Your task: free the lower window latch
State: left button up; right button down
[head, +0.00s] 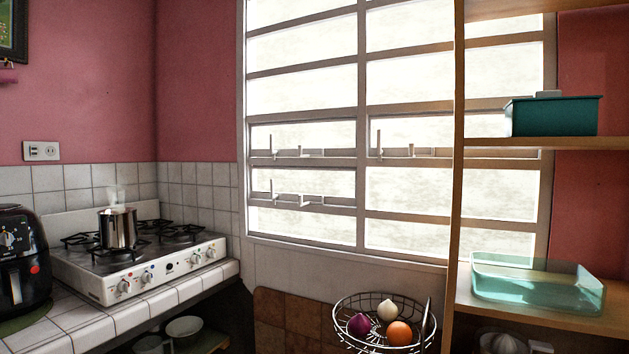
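The window (360,245) has a light frame with several horizontal bars and bright panes. A lower latch (303,202) sits on a bar in the window's left half, with a small upright handle at its left end. An upper latch (300,153) of similar form is on the bar above it. Another latch (411,151) is in the right half at about the upper latch's height. From here I cannot tell whether the lower latch is fastened or loose. Neither of my grippers shows in the head view.
A stove (135,262) with a steaming metal pot (118,229) stands left, beside a black air fryer (20,260). A wire basket (345,318) with produce is below the window. A wooden shelf (458,200) at right holds a teal box (553,117) and a glass dish (535,290).

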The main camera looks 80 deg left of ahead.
aim_at(273, 197)
jog(key=i, duration=1.1)
jog(key=u, duration=3.9)
jog(key=i, duration=0.45)
jog(key=z, duration=0.1)
